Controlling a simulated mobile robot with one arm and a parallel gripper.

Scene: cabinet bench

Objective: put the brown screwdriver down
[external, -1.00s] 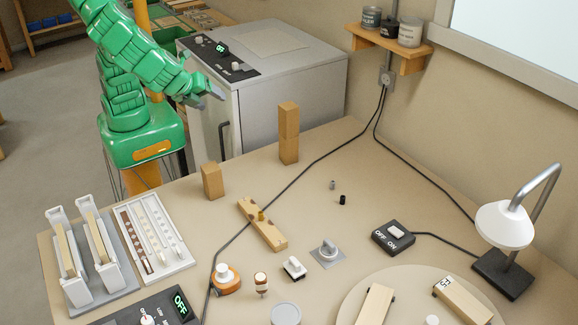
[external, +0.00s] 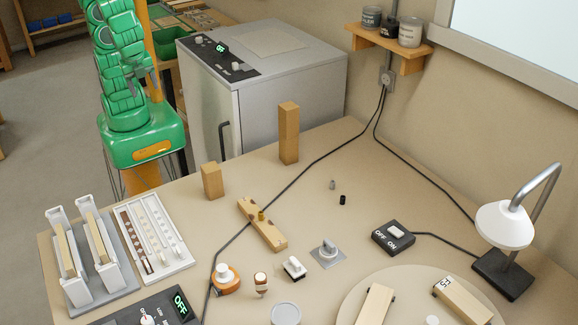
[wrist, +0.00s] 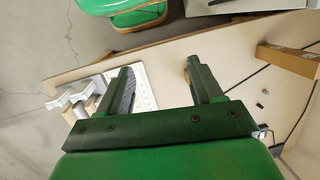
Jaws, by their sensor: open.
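My gripper (external: 143,86) is at the far left in the external view, above the floor side of the bench and near my green base. In the wrist view its two dark green fingers (wrist: 157,70) are spread apart with nothing between them. I cannot make out a brown screwdriver in either view. A white tray (external: 183,262) with a brown strip and rows of small pieces lies on the bench's left side. The wrist view shows part of this tray (wrist: 145,92) beyond the left finger.
A short wooden block (external: 212,181) and a tall one (external: 289,133) stand near the bench's back edge. A drilled wooden bar (external: 270,233) lies in front. A grey cabinet (external: 285,90) stands behind. Black cables cross the bench. A lamp (external: 503,226) is at right.

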